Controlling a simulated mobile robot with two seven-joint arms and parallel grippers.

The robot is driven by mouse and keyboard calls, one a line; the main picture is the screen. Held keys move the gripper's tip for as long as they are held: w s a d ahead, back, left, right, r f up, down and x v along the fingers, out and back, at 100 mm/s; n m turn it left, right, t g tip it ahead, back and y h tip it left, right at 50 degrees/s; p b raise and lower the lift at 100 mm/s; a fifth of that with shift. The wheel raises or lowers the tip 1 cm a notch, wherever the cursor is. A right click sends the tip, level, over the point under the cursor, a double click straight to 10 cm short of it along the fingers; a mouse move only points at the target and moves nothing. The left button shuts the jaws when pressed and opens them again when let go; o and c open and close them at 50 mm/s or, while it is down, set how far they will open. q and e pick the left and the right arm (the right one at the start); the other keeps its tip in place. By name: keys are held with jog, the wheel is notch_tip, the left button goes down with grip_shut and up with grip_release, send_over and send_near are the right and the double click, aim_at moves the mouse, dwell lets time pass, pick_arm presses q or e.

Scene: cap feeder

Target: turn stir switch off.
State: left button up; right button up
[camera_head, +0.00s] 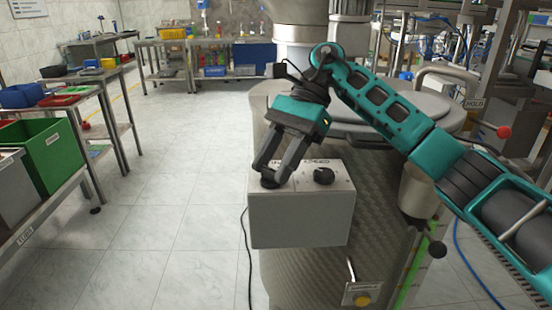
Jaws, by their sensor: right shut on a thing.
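A grey control box (300,219) is mounted on the front of a large round metal feeder. On its sloped top are two black knobs. The right knob (323,176) is uncovered. My right gripper (273,180) points down at the left knob, with its fingers shut on it. That knob is mostly hidden by the fingertips, and so is most of the lettering on the box top. Which knob is the stir switch I cannot read. My left gripper is not in view.
A green bin (55,155) and tables line the left. The tiled floor between is clear.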

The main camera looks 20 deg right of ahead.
dwell(0.4)
jog(key=o, duration=1.1)
jog(key=shift+c, duration=0.2)
jog(key=p+v, duration=0.5)
jog(key=v, duration=0.8)
